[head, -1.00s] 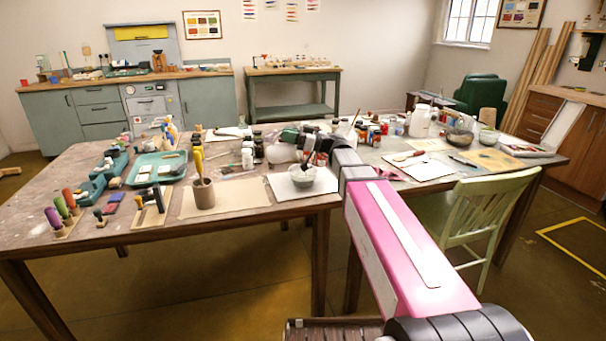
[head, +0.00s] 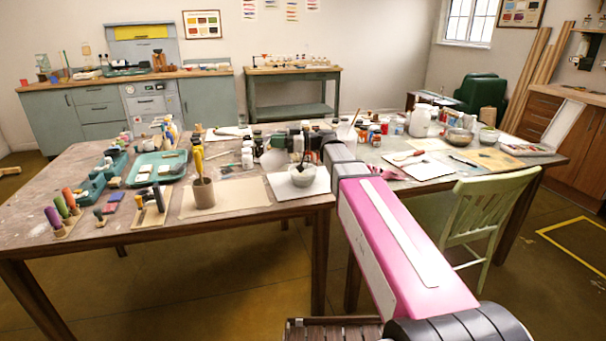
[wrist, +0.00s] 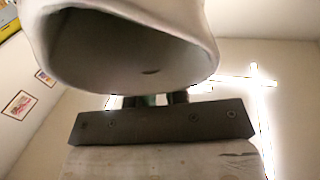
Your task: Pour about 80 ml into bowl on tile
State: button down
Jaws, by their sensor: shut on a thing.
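A grey bowl (head: 301,180) stands on a white tile (head: 281,192) near the front edge of the left table, with a dark-tipped tool standing in it. My gripper (head: 307,140) is at the end of my arm, behind and above the bowl, and is shut on a white vessel (head: 272,160). The vessel shows small in the head view, left of the bowl's rim. In the wrist view the vessel's wide mouth (wrist: 130,50) fills the top, with a dark inside. The dark gripper body (wrist: 160,124) is below it. The bowl's contents and any stream are not visible.
A brown pot of tools (head: 203,193) on tan paper stands left of the tile. Several bottles (head: 247,153) crowd behind it. A teal tray (head: 157,168) lies farther left. A green chair (head: 465,210) stands at the right.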

jog(key=shift+a+h, duration=0.15)
jog(key=shift+h, duration=0.15)
jog(key=shift+a+f+h, duration=0.15)
jog(key=shift+a+h, duration=0.15)
jog(key=shift+h, duration=0.1)
jog(key=shift+a+r+h, duration=0.25)
jog(key=shift+a+h, duration=0.15)
jog(key=shift+h, duration=0.2)
jog(key=shift+a+f+h, duration=0.15)
jog(key=shift+h, duration=0.15)
jog(key=h, duration=0.1)
jog(key=a+f+h, duration=0.1)
jog(key=shift+s+a+f+h+b, duration=0.1)
jog(key=shift+a+f+h+b, duration=0.2)
jog(key=shift+h+b, duration=0.1)
jog(key=shift+a+f+h, duration=0.9)
jog(key=shift+a+f, duration=0.1)
jog(key=shift+a, duration=0.05)
jog(key=shift+s+a+f+h+b, duration=0.15)
jog(key=shift+a+f+h, duration=0.4)
jog(key=shift+a+h, duration=0.35)
jog(key=shift+w+a+f+h+b, duration=0.15)
jog(key=shift+a+f+h, duration=0.55)
jog(key=shift+h, duration=0.4)
jog(key=shift+s+a+f+h+b, duration=0.15)
jog(key=shift+a+f+h, duration=0.3)
jog(key=shift+a+h, duration=0.5)
